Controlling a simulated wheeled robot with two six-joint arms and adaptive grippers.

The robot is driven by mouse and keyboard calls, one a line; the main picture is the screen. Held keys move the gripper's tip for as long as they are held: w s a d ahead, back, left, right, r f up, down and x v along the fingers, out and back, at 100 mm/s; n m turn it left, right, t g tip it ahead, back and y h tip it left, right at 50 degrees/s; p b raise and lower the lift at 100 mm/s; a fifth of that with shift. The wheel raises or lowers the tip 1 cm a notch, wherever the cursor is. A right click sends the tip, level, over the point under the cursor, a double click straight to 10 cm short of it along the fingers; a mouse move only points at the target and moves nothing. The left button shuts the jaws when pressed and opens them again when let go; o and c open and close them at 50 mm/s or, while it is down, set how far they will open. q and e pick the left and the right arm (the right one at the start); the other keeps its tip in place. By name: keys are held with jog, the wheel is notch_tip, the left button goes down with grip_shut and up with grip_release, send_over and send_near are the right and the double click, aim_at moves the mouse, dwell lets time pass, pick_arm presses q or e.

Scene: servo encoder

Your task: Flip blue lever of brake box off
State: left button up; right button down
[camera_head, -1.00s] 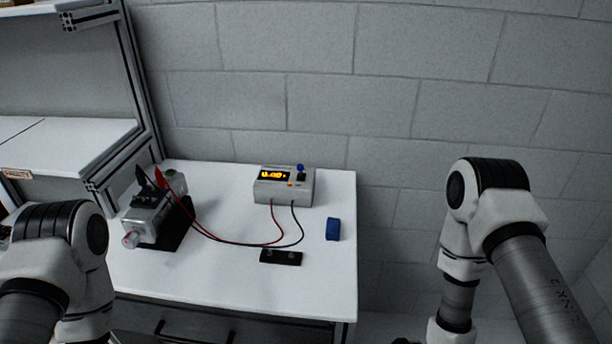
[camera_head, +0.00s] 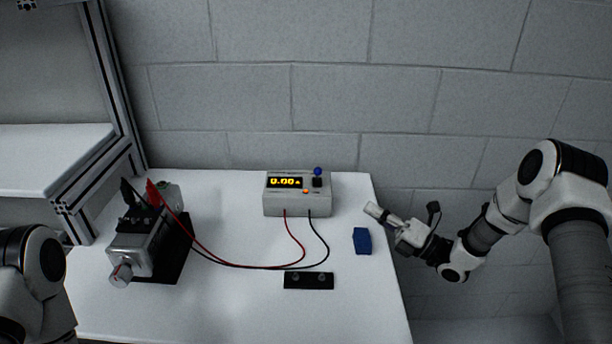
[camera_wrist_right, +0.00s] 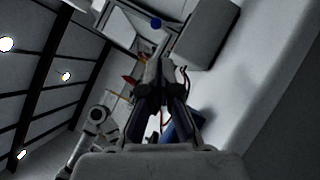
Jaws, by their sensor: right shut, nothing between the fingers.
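The brake box (camera_head: 297,199) is a grey box at the back of the white table, with a lit yellow display reading about 0.00. Its blue lever (camera_head: 318,171) is a small round-tipped knob at the top right of the box, above a black part. The blue tip also shows in the right wrist view (camera_wrist_right: 156,23), beyond the fingers. My right gripper (camera_head: 372,209) is shut and empty, right of the box at the table's right edge, apart from the lever. My left gripper is outside the views; only my left arm shows at lower left.
A silver motor (camera_head: 135,245) on a black base stands at the left, with red and black clips and wires running to the box. A blue block (camera_head: 362,241) and a black plate (camera_head: 309,281) lie in front. A shelf frame (camera_head: 105,100) rises at the left.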

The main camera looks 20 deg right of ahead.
aim_at(330, 193)
jog(key=shift+s+d+r, duration=0.2)
jog(key=shift+s+d, duration=0.7)
jog(key=x, duration=0.2)
jog(key=shift+w+a+f, duration=0.15)
jog(key=shift+w+a, duration=0.1)
jog(key=shift+a, duration=0.1)
jog(key=p+x, duration=0.3)
jog(key=x, duration=0.9)
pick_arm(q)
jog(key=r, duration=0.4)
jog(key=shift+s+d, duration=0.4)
